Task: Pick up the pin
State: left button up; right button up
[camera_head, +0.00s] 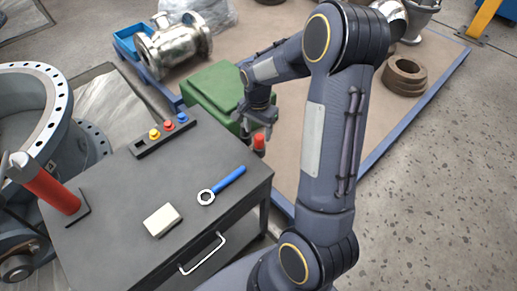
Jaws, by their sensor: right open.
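My right gripper (257,130) points down by the far right corner of the dark cabinet top, with its fingers open. A small red-topped pin (259,142) shows just below the fingertips; whether they touch it I cannot tell. Its lower part is dark and hard to make out. A dark rack (150,143) at the back of the cabinet top holds small pieces with yellow (154,134), red (168,125) and blue (182,117) tops. My left gripper is not in view.
On the cabinet top (130,210) lie a blue-handled ring wrench (228,180) and a white block (162,220). A red cylinder (50,188) stands at its left. A green box (213,88) is behind, and a large flanged valve (40,110) is at the left.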

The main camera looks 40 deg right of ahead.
aim_at(259, 136)
jog(key=f, duration=0.4)
jog(key=shift+d+f, duration=0.25)
jog(key=shift+w, duration=0.1)
jog(key=c, duration=1)
jog(key=shift+c, duration=0.2)
